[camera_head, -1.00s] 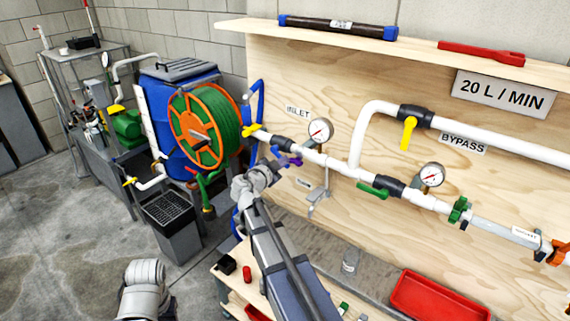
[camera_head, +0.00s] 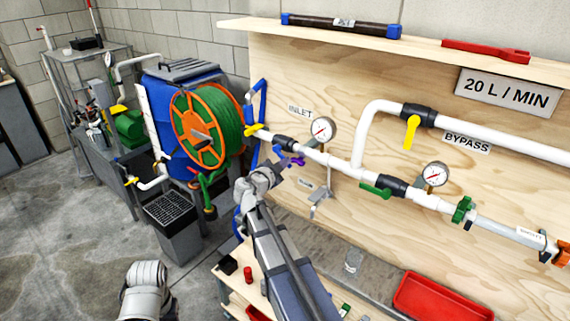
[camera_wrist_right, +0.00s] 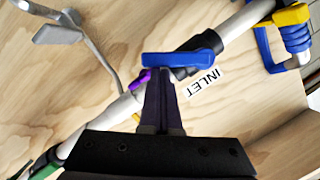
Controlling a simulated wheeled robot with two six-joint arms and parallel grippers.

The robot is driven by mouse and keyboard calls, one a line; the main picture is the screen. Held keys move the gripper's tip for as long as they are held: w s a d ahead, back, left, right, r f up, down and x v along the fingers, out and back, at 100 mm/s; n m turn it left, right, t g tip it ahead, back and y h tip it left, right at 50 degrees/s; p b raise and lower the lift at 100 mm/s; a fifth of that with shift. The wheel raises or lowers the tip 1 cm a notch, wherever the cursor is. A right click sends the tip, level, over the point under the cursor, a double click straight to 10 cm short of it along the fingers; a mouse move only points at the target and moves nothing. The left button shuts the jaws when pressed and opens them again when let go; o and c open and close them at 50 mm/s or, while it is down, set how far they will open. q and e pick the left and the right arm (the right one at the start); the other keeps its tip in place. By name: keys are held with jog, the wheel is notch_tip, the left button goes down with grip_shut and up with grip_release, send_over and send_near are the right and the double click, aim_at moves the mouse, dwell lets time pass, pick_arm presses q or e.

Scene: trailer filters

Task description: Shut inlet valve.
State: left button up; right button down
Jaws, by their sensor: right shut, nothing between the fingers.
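The inlet valve has a black body (camera_head: 284,141) on the white pipe beside the INLET label, and it also shows in the right wrist view (camera_wrist_right: 184,72). Its blue handle (camera_wrist_right: 182,60) lies at an angle to the pipe in the right wrist view. My right gripper (camera_head: 277,165) is at the valve, just below the pipe. In the right wrist view its fingers (camera_wrist_right: 161,76) are shut and empty, tips at the blue handle's near side. I cannot tell whether they touch it. A purple part (camera_wrist_right: 140,80) sits beside the fingertips.
A gauge (camera_head: 322,130) stands on the pipe right of the valve. A metal bracket (camera_head: 320,195) juts out below. The hose reel (camera_head: 205,130) and blue tank are to the left. A red tray (camera_head: 440,298) lies on the bench below.

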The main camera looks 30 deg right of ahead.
jog(key=shift+f, duration=0.2)
jog(key=shift+m+t, duration=0.3)
jog(key=shift+m, duration=0.5)
jog(key=shift+w+a+f+b, duration=0.3)
jog(key=shift+w+f+b, duration=0.4)
jog(key=shift+f+b, duration=0.35)
jog(key=shift+w+a+f+b, duration=0.25)
jog(key=shift+w+f+b, duration=0.5)
jog(key=shift+b, duration=0.4)
jog(key=shift+a+f, duration=0.1)
jog(key=s+a, duration=0.6)
jog(key=s, duration=0.3)
jog(key=shift+s+a, duration=0.2)
jog(key=shift+s, duration=0.1)
